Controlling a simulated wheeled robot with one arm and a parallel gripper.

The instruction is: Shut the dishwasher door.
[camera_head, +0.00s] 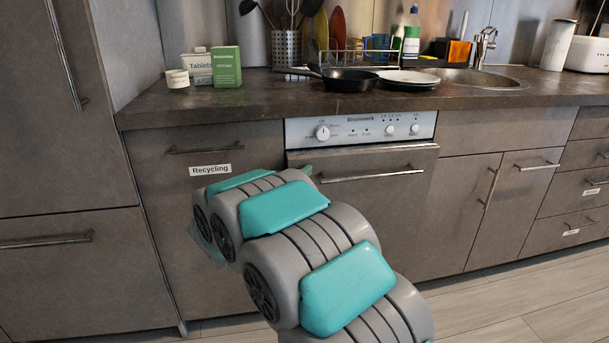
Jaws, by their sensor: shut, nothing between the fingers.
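The dishwasher is in the middle of the head view, under the counter, with a pale control panel (360,129) above a grey-brown door (392,215). The door stands upright or nearly so, and its top edge seems to stick out slightly from the panel. I cannot tell if it is fully shut. Its bar handle (385,174) runs across the upper part. My arm covers the door's left and lower parts. Only a small greenish tip, seemingly of my gripper (308,170), shows by the door's upper left corner. It is shut and empty; contact with the door cannot be made out.
A cabinet labelled Recycling (210,170) is left of the dishwasher, partly behind my arm. Cabinet doors (468,215) and drawers are to its right. A pan (349,79) and plates stand on the counter (250,105). The floor (500,310) is clear at lower right.

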